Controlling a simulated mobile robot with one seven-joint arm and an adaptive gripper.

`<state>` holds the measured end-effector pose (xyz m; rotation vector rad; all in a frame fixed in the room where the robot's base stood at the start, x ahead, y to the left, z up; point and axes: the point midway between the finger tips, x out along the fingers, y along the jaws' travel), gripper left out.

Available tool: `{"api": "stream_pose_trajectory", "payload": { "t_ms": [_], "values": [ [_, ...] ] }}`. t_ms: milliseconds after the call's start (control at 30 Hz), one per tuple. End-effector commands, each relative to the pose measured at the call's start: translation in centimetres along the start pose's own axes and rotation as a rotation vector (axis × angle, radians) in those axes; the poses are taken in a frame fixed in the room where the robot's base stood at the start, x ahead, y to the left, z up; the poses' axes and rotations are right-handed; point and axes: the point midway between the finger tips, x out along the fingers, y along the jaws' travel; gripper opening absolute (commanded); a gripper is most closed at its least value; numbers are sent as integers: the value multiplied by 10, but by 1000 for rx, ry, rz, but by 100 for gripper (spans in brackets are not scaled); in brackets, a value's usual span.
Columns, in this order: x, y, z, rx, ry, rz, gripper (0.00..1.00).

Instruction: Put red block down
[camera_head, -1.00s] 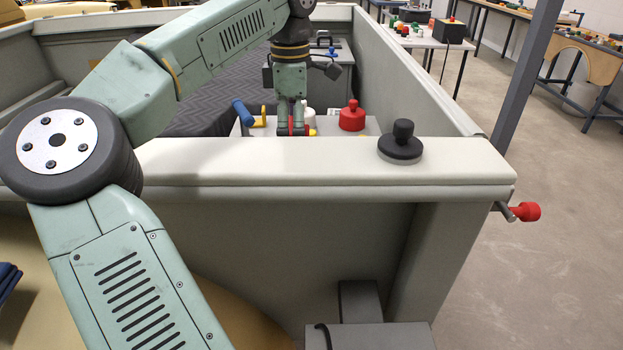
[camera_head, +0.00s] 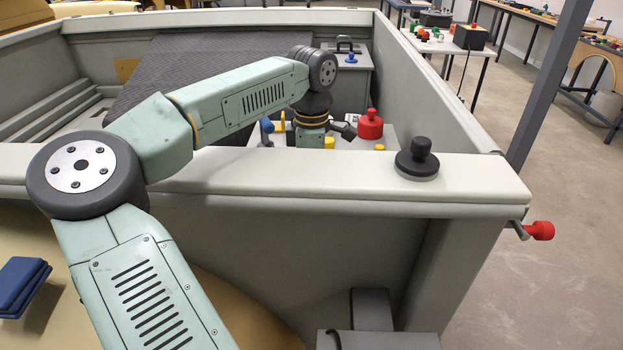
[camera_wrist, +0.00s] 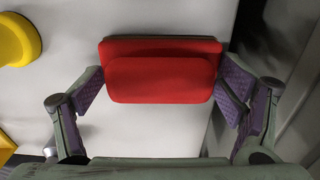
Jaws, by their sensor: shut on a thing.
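The red block (camera_wrist: 160,80) is between the two purple-padded fingers of my gripper (camera_wrist: 161,90) in the wrist view. My gripper is shut on it from both sides. Below the block is a pale white surface (camera_wrist: 120,20); I cannot tell whether the block touches it.
In the head view, a red knobbed object (camera_head: 370,126) stands right of my wrist, with small yellow pieces nearby. A black knob (camera_head: 417,160) sits on the near rim (camera_head: 300,185). In the wrist view, a yellow round object (camera_wrist: 14,40) lies left and a grey wall (camera_wrist: 270,120) right.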

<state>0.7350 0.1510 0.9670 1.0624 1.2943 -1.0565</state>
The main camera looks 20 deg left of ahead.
Motion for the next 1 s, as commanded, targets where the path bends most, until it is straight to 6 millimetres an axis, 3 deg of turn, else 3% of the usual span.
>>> {"api": "stream_pose_trajectory", "payload": {
  "t_ms": [67,100,267,700,1000],
  "values": [
    [4,0,0,0,0,0,57],
    [2,0,0,0,0,0,90],
    [2,0,0,0,0,0,100],
    [-6,0,0,-1,0,1,100],
    [-64,1,0,-1,0,4,100]
  ]
}}
